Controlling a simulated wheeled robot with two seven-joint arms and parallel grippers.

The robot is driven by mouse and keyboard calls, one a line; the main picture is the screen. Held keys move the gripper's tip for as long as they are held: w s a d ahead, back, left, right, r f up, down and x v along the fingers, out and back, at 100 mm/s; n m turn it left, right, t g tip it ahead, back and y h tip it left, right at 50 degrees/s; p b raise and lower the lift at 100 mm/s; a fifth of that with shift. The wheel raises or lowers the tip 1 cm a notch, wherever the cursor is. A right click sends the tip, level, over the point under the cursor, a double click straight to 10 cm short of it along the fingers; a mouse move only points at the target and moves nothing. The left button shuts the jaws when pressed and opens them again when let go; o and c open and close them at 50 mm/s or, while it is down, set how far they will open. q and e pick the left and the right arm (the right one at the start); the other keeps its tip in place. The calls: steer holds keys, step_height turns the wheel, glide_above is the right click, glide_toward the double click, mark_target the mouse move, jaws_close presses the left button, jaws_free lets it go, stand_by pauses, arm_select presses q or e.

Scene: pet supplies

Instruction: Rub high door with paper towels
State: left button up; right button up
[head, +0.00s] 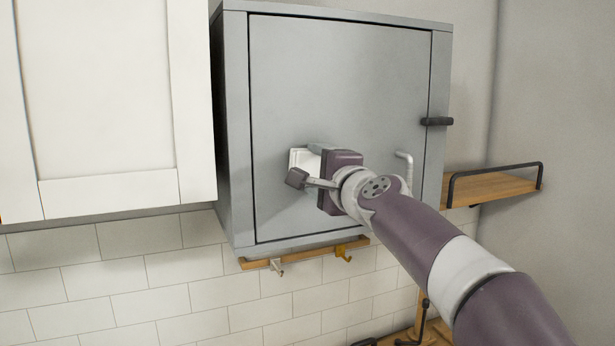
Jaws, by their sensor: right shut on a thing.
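The high door (350,80) is the flat grey front of a wall cabinet and is closed. Its light handle (405,168) is at the right side, and a dark latch (437,121) sits on the right frame. My right gripper (308,170) is in front of the lower left part of the door. It is shut on white paper towels (299,158), which are largely hidden behind the gripper. The towels appear to be against or very close to the door; exact contact cannot be told. My left gripper is not in view.
A white cupboard (110,100) hangs at the left. A wooden hook rail (305,256) is below the grey cabinet, on white wall tiles (130,300). A wooden shelf with a dark rail (492,187) is on the right wall.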

steer(key=shift+w+d+b, duration=1)
steer(key=shift+w+d, duration=0.5)
steer(key=shift+d, duration=2.2)
steer(key=s+a, duration=0.1)
steer(key=a, duration=0.1)
steer(key=s+a+p, duration=0.1)
steer(key=a, duration=0.2)
steer(key=s+a+p, duration=0.1)
steer(key=a, duration=0.1)
steer(key=shift+s+a, duration=0.1)
steer(key=shift+a, duration=0.3)
steer(key=a, duration=0.1)
steer(key=s+a+p, duration=0.1)
steer(key=a, duration=0.1)
steer(key=shift+s+a+p, duration=0.25)
steer(key=shift+a+p, duration=0.1)
steer(key=shift+p, duration=0.05)
steer(key=b, duration=0.2)
glide_toward(287, 168)
steer(key=shift+w, duration=0.15)
